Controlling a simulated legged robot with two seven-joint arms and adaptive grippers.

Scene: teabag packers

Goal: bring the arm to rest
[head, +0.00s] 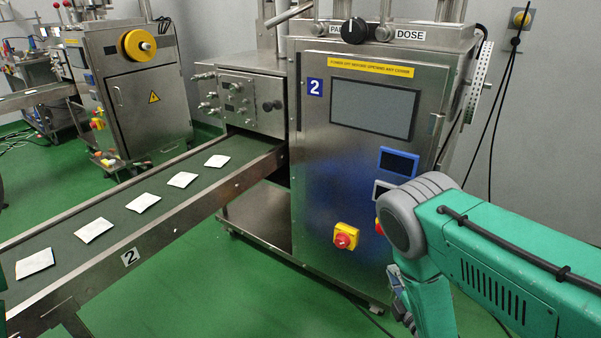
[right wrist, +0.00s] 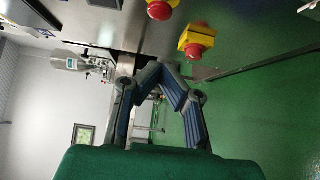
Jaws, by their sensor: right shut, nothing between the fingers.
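My right arm (head: 500,265), teal with a grey elbow joint, comes in from the right in front of the machine marked 2. Its forearm hangs down, and my right gripper (head: 403,312) shows only in part at the lower edge of the head view. In the right wrist view my right gripper (right wrist: 160,72) is shut, its grey and blue fingers closed with nothing held. My left gripper is not in view.
The steel machine (head: 345,180) stands close by my right arm, with a yellow-and-red stop button (head: 346,236) on its front. A conveyor (head: 215,200) carries several white teabags at the left. Another machine (head: 140,95) stands behind. Green floor (head: 235,290) is clear in front.

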